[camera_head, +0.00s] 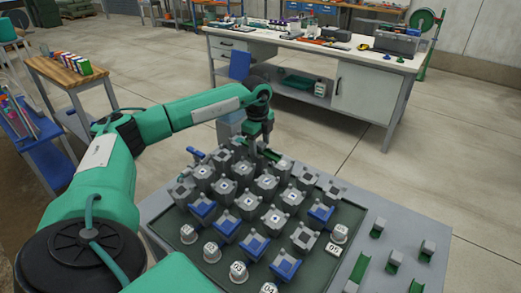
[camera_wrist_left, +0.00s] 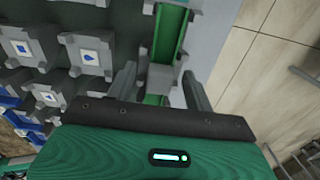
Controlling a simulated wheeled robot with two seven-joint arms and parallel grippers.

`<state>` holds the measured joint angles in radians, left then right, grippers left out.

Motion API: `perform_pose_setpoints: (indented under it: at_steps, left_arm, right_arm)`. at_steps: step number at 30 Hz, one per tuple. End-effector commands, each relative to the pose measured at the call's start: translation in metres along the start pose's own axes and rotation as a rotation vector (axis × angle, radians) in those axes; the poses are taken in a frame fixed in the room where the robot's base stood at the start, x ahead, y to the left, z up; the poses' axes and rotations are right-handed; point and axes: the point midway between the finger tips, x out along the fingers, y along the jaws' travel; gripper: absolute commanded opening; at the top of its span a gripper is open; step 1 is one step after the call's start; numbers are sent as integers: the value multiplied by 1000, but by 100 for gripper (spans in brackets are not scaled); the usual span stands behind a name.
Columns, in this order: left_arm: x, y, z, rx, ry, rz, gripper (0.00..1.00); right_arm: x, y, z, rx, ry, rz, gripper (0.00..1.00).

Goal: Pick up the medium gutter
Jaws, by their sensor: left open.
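My left gripper (camera_head: 262,146) is over the far edge of the dark tray. In the left wrist view its two grey fingers (camera_wrist_left: 160,84) stand apart on either side of a grey block on a green gutter (camera_wrist_left: 168,35). The block sits between the fingers, and I cannot tell whether they touch it. The gutter runs away from the gripper, with grey brackets along it. In the head view this gutter is mostly hidden behind the arm and grey blocks; a bit of green shows there. I cannot tell from its size whether it is the medium one. My right gripper is not in view.
Shorter green pieces, including a gutter (camera_head: 361,268), lie on the grey surface at right. A white workbench (camera_head: 365,90) stands behind, with open floor between.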

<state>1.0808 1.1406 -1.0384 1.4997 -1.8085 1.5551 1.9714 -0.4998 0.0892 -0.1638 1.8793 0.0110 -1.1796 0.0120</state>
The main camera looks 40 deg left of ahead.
Motion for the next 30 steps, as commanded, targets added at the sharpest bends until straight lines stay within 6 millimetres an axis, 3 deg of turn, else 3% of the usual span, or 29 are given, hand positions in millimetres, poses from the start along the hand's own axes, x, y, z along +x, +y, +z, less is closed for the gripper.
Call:
perform_pose_setpoints:
  at_steps: [5, 12, 23, 30]
  left_arm:
    - [0, 0, 0, 0, 0, 0, 51]
    - [0, 0, 0, 0, 0, 0, 4]
    - [-4, -1, 0, 0, 1, -1, 3]
    - [-32, -4, 0, 0, 1, -4, 3]
  right_arm:
    - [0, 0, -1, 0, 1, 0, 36]
    - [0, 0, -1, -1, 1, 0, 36]
    - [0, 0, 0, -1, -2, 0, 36]
    - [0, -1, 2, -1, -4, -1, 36]
